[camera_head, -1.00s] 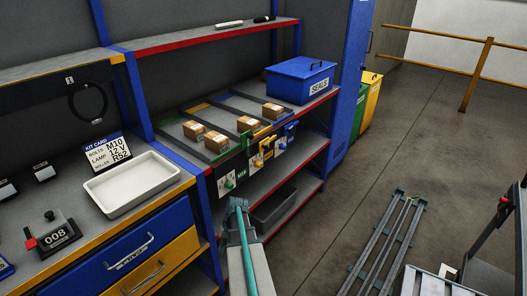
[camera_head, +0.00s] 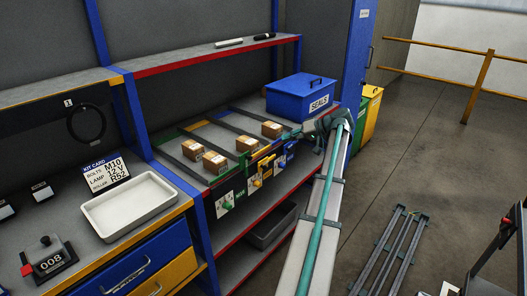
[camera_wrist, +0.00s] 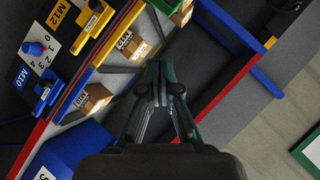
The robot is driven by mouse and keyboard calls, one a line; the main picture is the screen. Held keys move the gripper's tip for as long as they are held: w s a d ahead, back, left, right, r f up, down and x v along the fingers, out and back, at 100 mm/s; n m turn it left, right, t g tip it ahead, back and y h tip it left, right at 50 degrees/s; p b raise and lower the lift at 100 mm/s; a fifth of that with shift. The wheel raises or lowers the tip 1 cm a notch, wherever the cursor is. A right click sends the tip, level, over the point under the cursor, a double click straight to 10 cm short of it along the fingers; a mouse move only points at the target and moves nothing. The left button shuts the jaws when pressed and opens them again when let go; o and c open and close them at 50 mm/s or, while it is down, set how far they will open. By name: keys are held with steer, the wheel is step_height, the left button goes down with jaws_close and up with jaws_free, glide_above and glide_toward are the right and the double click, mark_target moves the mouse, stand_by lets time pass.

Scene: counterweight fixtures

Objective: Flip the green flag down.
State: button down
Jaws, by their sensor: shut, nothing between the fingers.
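The fixture panel on the shelf front carries several coloured parts. A yellow flag-like part (camera_wrist: 94,20) by the M12 label and a blue one (camera_wrist: 46,92) by the M10 label show there. My gripper (camera_wrist: 162,70) is shut and empty, apart from the panel parts. In the head view my arm's end is near the shelf's right end, well right of the green part.
Several cardboard boxes (camera_head: 247,142) sit in lanes on the shelf. A blue SEALS bin (camera_head: 299,97) stands at its right end, close to my arm. A white tray (camera_head: 130,205) is on the left bench. A dark bin (camera_head: 271,227) sits on the lower shelf.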

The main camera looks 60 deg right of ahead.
steer(key=shift+a+r+n+y, duration=0.35)
steer(key=shift+a+n, duration=0.25)
steer(key=shift+n, duration=0.1)
steer(key=shift+w, duration=0.1)
steer(key=s+a+f+p+x, duration=0.1)
steer(key=p+x, duration=0.4)
steer(key=x, duration=0.7)
steer(key=shift+a+f+p, duration=0.35)
steer(key=shift+a+f, duration=0.1)
steer(key=shift+f, duration=0.1)
